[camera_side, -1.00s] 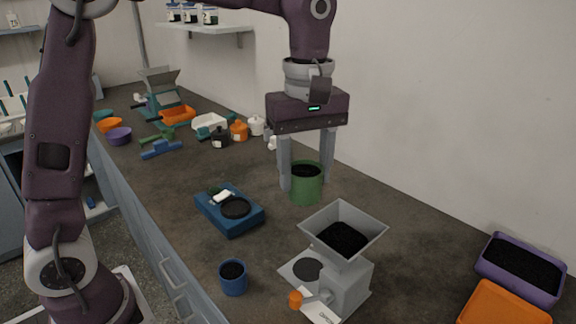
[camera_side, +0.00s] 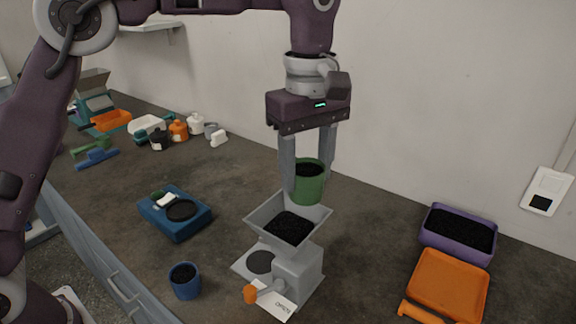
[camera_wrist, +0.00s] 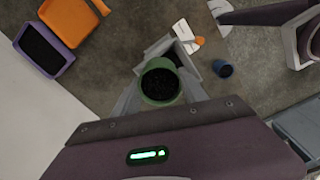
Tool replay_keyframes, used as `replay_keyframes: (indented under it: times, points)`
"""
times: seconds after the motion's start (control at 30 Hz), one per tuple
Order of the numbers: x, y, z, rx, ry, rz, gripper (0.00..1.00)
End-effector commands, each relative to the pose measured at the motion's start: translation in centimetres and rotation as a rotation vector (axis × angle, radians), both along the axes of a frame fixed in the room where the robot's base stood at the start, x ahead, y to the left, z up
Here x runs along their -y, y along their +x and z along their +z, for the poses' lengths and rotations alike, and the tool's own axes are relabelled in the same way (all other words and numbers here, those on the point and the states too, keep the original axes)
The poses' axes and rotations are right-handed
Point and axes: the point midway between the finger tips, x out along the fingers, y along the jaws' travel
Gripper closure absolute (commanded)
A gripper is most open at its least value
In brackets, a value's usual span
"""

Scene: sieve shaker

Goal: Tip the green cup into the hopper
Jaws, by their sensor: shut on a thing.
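My gripper (camera_side: 307,165) is shut on the green cup (camera_side: 310,186) and holds it upright. The cup has dark grains inside. In the side view it is at the back edge of the hopper (camera_side: 322,214), raised above the bench. The hopper is a grey, square funnel on a grey machine and holds black grains. In the wrist view the green cup (camera_wrist: 160,98) is between the fingers and hides part of the hopper (camera_wrist: 152,47) behind it.
A blue cup (camera_side: 185,287) with dark grains stands front left of the machine. A blue scale (camera_side: 176,222) is to the left. A purple tray (camera_side: 459,259) of black grains and an orange tray (camera_side: 448,287) are to the right. The wall is close behind.

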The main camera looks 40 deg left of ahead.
Motion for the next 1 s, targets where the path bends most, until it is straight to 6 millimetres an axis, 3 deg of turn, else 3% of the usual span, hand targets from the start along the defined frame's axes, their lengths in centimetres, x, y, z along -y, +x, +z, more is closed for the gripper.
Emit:
replay_keyframes:
  times: [0.37,0.47,1.0]
  points:
    - [-0.3,0.1,-3.5,-0.004,-0.333,0.009,0.94]
    - [-0.4,0.1,-3.5,-0.006,-0.485,0.011,0.94]
    - [-0.9,0.1,-2.4,-0.004,-0.958,0.007,0.95]
